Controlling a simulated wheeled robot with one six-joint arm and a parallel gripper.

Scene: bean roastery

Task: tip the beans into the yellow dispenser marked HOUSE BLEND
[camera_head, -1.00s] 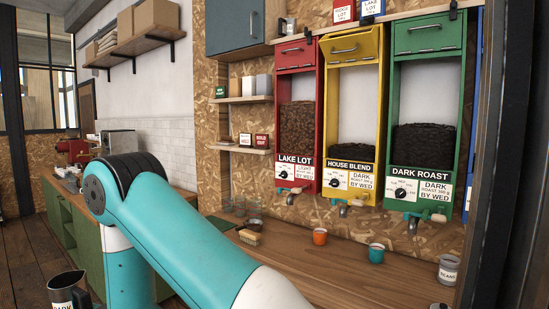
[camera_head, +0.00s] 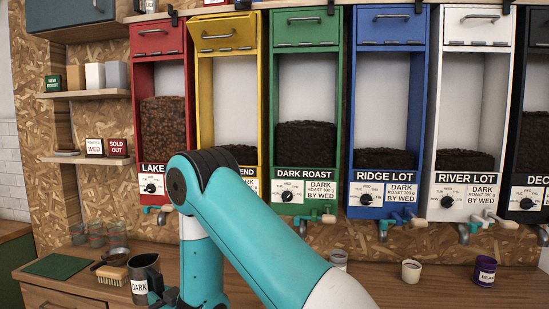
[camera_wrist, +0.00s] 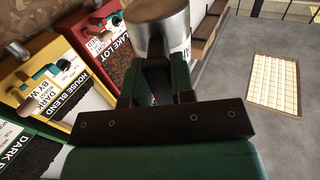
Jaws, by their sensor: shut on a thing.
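The yellow dispenser (camera_head: 203,100) hangs on the wall between a red and a green one. Its top flap (camera_head: 229,33) looks tilted outward, unlike its neighbours. It holds a low level of dark beans, and my arm covers part of its label. HOUSE BLEND reads on it in the wrist view (camera_wrist: 42,62). The jug (camera_wrist: 160,32) stands between the fingers (camera_wrist: 158,78) in the wrist view. Its contents are hidden.
Red (camera_head: 142,85), green (camera_head: 349,100), blue (camera_head: 423,90) and white dispensers flank the yellow one. A brush (camera_head: 113,275), a green mat (camera_head: 58,266) and glass cups are left on the counter (camera_head: 420,285). Small cups, one purple (camera_head: 485,271), stand at right.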

